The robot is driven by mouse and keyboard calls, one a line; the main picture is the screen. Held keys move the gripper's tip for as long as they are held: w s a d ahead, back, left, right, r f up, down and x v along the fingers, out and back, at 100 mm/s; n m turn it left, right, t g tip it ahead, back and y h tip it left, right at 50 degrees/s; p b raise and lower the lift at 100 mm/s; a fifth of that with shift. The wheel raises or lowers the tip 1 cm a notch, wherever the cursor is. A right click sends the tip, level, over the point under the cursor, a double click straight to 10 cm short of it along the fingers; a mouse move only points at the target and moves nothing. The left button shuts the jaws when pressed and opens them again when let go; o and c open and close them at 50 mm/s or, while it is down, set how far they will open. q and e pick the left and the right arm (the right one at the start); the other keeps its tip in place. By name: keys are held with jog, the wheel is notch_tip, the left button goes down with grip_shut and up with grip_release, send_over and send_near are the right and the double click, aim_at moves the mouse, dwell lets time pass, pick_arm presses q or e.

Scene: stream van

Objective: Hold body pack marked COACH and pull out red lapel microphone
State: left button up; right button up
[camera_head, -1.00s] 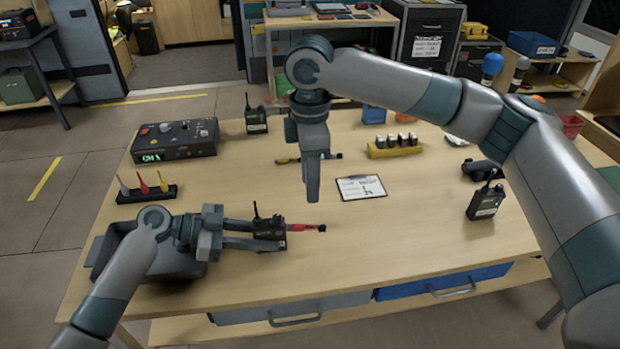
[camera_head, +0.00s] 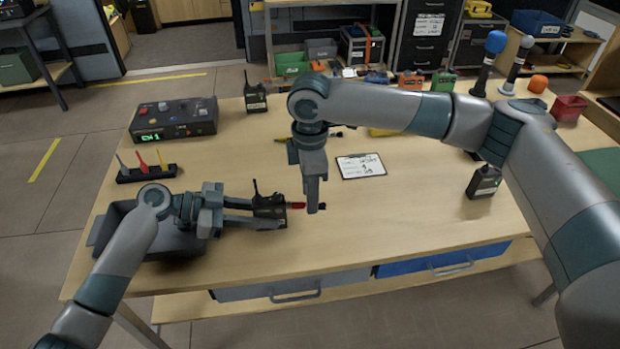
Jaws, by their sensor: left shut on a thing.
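My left gripper (camera_head: 262,213) is shut on a black body pack (camera_head: 270,204) with a short antenna, at the front left of the table. Its marking is too small to read. A red lapel microphone (camera_head: 298,205) sticks out of the pack's right side, its dark tip pointing right. My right gripper (camera_head: 313,209) points straight down at the microphone's outer end and partly covers it. Whether its fingers are apart or closed on the microphone cannot be told from this side.
A grey bin (camera_head: 110,226) stands under my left arm, with a rack of coloured pieces (camera_head: 146,173) behind it. A clipboard (camera_head: 361,166) lies right of my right gripper. Another black pack (camera_head: 484,182) stands farther right. The front middle of the table is clear.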

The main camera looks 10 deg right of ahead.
jog(key=shift+f, duration=0.85)
grip_shut()
